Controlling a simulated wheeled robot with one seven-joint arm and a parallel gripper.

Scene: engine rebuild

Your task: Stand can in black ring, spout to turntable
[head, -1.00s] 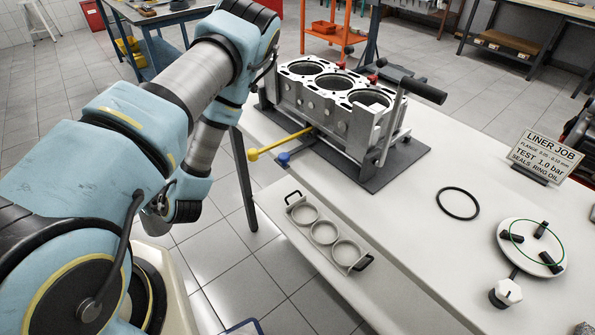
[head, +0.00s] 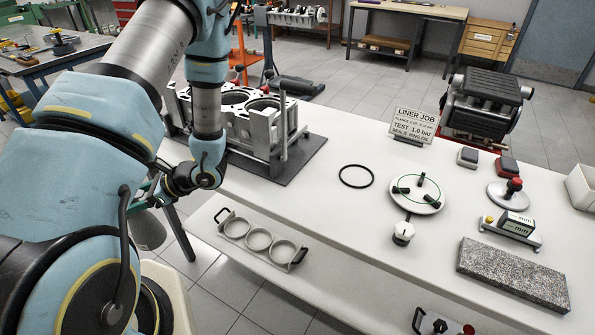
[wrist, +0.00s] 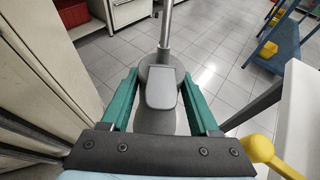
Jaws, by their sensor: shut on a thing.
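My gripper (wrist: 160,82) has its green fingers on either side of a grey can (wrist: 160,118) and is shut on it. In the wrist view a thin spout (wrist: 166,25) runs from the can toward the top. In the head view the can (head: 149,231) hangs below my gripper (head: 148,190), beside the bench's left end, partly hidden by my arm. The black ring (head: 357,188) lies flat and empty on the white bench. The white turntable (head: 426,207), with black pads and a green ring, is right of it.
The engine block (head: 235,140) stands on a dark mat left of the black ring. A sign (head: 415,125), a gauge (head: 515,225) and a stone slab (head: 512,272) are farther right. Bench around the black ring is clear.

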